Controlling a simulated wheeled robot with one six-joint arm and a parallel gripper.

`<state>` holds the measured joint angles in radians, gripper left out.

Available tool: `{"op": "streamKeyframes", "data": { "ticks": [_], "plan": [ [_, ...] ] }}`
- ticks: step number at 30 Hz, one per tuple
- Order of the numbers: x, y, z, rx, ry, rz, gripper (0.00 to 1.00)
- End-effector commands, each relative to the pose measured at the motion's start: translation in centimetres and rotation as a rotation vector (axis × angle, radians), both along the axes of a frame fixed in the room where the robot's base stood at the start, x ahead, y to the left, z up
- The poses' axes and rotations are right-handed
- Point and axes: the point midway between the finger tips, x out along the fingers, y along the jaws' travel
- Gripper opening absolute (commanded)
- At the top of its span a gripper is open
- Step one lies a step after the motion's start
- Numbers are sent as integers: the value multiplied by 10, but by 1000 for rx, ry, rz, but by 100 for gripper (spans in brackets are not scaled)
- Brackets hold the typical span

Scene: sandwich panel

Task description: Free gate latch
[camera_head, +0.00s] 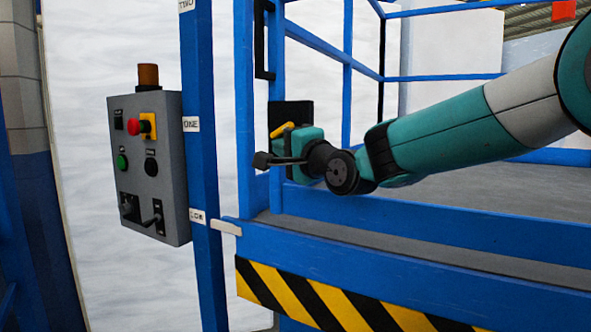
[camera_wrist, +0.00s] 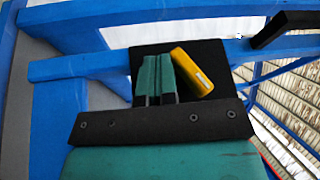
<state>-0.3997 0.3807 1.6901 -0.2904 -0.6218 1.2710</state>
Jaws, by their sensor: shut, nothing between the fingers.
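The gate latch shows as a yellow handle (camera_head: 283,129) on a black plate (camera_head: 290,110), mounted on the blue gate post. In the wrist view the yellow handle (camera_wrist: 192,73) lies tilted, its upper end to the left, in front of the black plate (camera_wrist: 218,55). My gripper (camera_wrist: 155,62) is shut and empty, its two teal fingers together just left of the handle. Whether the fingers touch the handle I cannot tell. In the head view my gripper's teal body covers the lower part of the plate, and the fingertips are hard to make out.
A grey control box (camera_head: 155,165) with a red stop button hangs on the left blue post (camera_head: 200,150). A black gate handle (camera_head: 263,40) is above the latch. Blue rails surround the platform, with a yellow-black striped edge (camera_head: 330,305) below my arm.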

Motion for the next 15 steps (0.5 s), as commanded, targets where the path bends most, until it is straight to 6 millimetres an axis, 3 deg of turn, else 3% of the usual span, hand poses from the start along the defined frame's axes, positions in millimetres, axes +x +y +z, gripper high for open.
{"op": "streamKeyframes", "data": {
  "ticks": [1, 6, 15],
  "plan": [
    [1, 2, -10, 34, -23, 0, 0],
    [3, 6, -6, 149, -92, 1, 0],
    [4, 7, 0, 141, -85, 0, 0]
  ]
}}
